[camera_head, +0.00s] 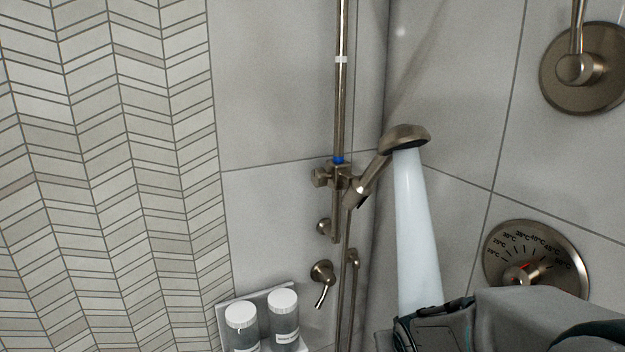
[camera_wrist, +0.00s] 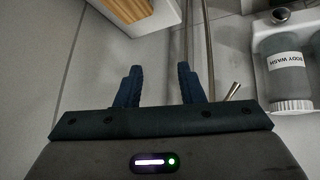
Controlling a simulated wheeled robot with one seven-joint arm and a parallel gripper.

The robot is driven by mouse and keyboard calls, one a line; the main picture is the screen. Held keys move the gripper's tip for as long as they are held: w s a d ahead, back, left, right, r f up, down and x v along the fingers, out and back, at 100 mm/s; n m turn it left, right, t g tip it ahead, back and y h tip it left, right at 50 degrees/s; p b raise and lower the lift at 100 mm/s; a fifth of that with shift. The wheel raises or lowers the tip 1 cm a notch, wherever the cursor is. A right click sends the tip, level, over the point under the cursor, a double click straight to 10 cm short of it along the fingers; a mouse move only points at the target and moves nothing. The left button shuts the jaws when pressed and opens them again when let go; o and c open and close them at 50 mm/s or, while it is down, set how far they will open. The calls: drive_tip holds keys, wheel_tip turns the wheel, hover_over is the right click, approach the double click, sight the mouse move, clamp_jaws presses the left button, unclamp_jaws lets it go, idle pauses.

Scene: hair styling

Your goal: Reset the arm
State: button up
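My gripper shows in the wrist view (camera_wrist: 158,85), with its two dark blue fingers apart and nothing between them. In the head view my grey arm reaches in at the bottom right, and the fingertips are not visible there. A shower head (camera_head: 404,138) sits in its holder on the vertical rail (camera_head: 341,100). A pale stream of water (camera_head: 417,230) falls from it and passes behind my arm. A round temperature dial (camera_head: 537,262) is on the right wall, just above my arm.
A lever valve (camera_head: 582,68) is on the upper right wall. Two capped bottles (camera_head: 242,325) (camera_head: 284,314) stand on a wall shelf at the bottom. The wrist view shows a body wash bottle (camera_wrist: 287,68) on a white shelf and a slatted wooden piece (camera_wrist: 128,8).

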drive_tip(key=s+a+r+g+p, duration=0.1)
drive_tip(key=s+r, duration=0.3)
drive_tip(key=s, duration=0.4)
drive_tip(key=s+a+r+g+y+p, duration=0.1)
drive_tip(key=s+r+g+p, duration=0.1)
drive_tip(key=s, duration=0.6)
wheel_tip(320, 180, up, 2)
drive_tip(key=shift+r+m+g, duration=0.25)
drive_tip(key=shift+m+g, duration=0.15)
drive_tip(key=shift+g, duration=0.5)
drive_tip(key=shift+a, duration=0.1)
drive_tip(key=shift+a+r, duration=0.1)
drive_tip(key=shift+a, duration=0.45)
